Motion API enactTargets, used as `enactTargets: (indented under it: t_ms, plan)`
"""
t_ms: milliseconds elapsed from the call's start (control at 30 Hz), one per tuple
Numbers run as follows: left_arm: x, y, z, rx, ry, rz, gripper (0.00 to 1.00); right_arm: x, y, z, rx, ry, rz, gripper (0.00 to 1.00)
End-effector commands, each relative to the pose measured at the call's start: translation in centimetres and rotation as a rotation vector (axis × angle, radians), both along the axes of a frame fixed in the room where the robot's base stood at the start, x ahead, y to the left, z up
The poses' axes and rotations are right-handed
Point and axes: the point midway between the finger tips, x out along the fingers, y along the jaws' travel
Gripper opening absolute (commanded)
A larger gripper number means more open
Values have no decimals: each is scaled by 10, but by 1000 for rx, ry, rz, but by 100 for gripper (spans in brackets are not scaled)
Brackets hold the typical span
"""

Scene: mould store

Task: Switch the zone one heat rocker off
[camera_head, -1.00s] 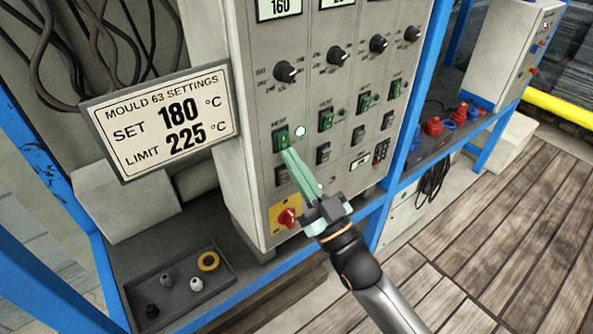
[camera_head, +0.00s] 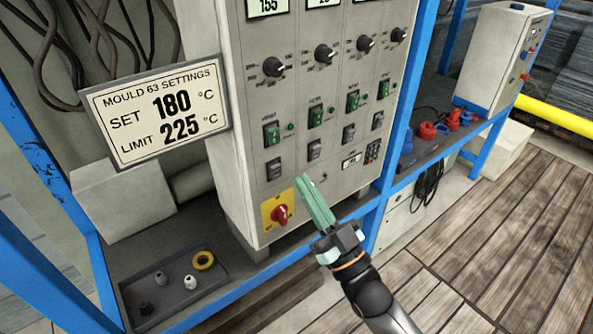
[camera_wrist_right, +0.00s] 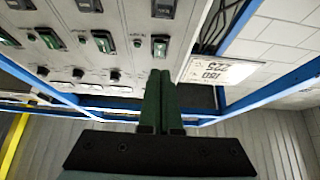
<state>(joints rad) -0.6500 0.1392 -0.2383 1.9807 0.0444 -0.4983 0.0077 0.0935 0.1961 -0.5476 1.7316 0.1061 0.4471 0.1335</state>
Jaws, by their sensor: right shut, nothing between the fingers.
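The zone one heat rocker (camera_head: 271,134) is the leftmost green rocker on the grey control panel (camera_head: 238,165). Its round lamp (camera_head: 291,127) is dark green and looks unlit. In the right wrist view the rocker (camera_wrist_right: 159,47) shows upside down, just past my fingertips. My right gripper (camera_head: 304,178) is shut and empty, with its fingers pointing up at the panel, below and right of the rocker and apart from it. The gripper also shows in the right wrist view (camera_wrist_right: 161,75). My left gripper is out of view.
Other green rockers (camera_head: 315,117) continue to the right, with black rockers (camera_head: 275,169) beneath. A red rotary switch on a yellow plate (camera_head: 280,213) is left of my gripper. A settings sign (camera_head: 157,117) stands out at left. Blue frame posts (camera_head: 407,100) flank the panel.

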Motion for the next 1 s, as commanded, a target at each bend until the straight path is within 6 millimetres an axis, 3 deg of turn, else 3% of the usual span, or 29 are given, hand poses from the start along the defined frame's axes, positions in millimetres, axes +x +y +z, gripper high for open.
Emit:
enactTargets:
  t_ms: [100, 300, 1000]
  plan:
    - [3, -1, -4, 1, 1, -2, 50, -15, -12, -21, -2, 1, -1, 0]
    - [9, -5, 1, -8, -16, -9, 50, -31, -23, -39, 0, -1, -1, 0]
    - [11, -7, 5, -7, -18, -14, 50, -35, -26, -44, -5, 15, -7, 0]
